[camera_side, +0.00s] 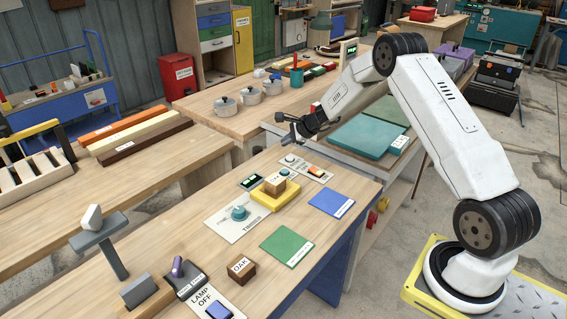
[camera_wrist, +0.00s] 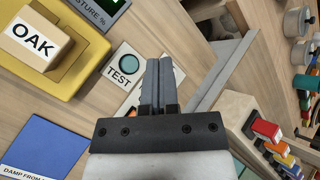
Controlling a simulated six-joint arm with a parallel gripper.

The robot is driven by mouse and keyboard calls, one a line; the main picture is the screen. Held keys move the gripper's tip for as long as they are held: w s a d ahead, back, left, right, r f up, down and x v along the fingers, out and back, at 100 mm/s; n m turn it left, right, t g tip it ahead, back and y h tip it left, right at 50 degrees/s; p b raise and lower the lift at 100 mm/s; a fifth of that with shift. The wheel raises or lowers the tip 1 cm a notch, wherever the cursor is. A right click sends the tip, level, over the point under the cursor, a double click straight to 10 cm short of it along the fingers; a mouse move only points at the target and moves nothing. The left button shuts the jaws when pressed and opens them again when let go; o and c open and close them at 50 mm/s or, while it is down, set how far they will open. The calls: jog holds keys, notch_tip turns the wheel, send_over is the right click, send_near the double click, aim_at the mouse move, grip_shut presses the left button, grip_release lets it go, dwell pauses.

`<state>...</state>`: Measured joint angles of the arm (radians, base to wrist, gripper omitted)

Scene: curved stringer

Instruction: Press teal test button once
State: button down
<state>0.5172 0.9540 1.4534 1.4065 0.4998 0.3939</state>
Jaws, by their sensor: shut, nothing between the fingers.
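The teal test button (camera_wrist: 127,63) is a round cap in a dark ring on a pale plate marked TEST (camera_wrist: 122,77). It also shows in the side view (camera_side: 290,158), toward the far edge of the bench. My gripper (camera_wrist: 164,62) is shut and empty. In the wrist view its fingertips appear just right of the button, over the plate's edge. In the side view my gripper (camera_side: 287,138) is above and slightly behind the button, with a visible gap. The button is not covered.
A wooden block marked OAK (camera_wrist: 35,42) rests on a yellow base (camera_wrist: 75,55) beside the button, near a small dark display (camera_side: 251,181). An orange-red switch (camera_side: 316,170) sits right of the button. Blue (camera_side: 331,202) and green (camera_side: 287,246) mats lie nearer.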

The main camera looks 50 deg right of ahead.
aim_at(282, 169)
jog(key=shift+w+d+f, duration=0.1)
jog(key=shift+d, duration=0.15)
jog(key=shift+f, duration=0.1)
jog(key=shift+f, duration=4.3)
jog(key=shift+f, duration=0.15)
jog(key=shift+f, duration=0.25)
jog(key=shift+f, duration=0.45)
dwell(0.3)
jog(key=shift+r, duration=0.85)
